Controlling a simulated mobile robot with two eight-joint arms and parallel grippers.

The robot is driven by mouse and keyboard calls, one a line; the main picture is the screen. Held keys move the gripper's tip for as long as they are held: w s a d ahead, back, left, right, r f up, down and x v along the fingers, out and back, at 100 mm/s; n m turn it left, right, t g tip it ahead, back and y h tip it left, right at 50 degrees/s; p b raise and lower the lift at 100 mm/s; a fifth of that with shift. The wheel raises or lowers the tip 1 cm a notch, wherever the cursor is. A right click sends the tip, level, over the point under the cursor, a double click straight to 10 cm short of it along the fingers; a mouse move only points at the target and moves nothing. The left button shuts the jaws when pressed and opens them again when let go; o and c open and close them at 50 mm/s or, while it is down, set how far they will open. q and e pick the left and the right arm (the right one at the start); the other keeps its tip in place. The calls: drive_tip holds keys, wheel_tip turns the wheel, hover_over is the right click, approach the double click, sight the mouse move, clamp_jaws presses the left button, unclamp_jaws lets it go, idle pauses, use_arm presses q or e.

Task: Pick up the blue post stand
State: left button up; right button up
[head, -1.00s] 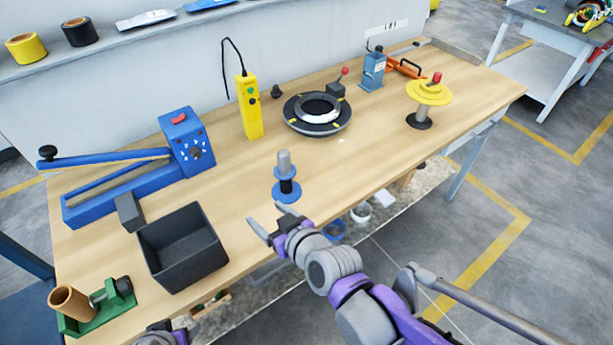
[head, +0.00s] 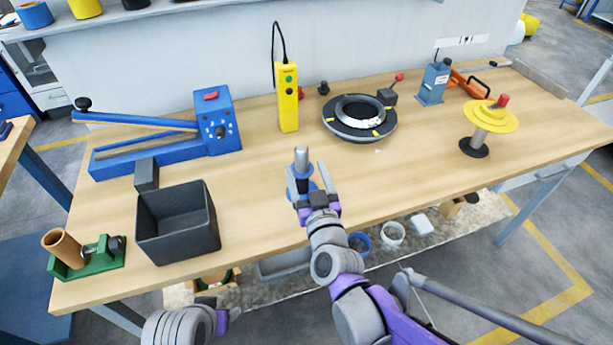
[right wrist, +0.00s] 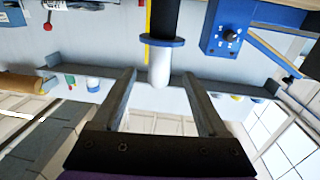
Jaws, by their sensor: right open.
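The blue post stand (head: 302,164) stands upright on the workbench near its front edge. It has a grey post on top, a blue collar, a dark middle part and a blue round base. In the right wrist view its pale post tip (right wrist: 159,68) and blue collar (right wrist: 162,41) show between the fingers and beyond their tips. My right gripper (head: 309,183) is open at the near side of the stand, one finger towards each side of it. It hides part of the base.
A black bin (head: 178,222) and a blue lever tool (head: 215,130) stand to the left. A yellow control box (head: 287,98) stands behind the stand, with a black ring device (head: 345,128) to the right. A yellow-topped spool (head: 490,117) is further right. The bench around the stand is clear.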

sight(299, 148)
drive_tip(key=x, duration=0.8)
drive_tip(key=shift+w, duration=0.2)
clamp_jaws()
idle(1.2)
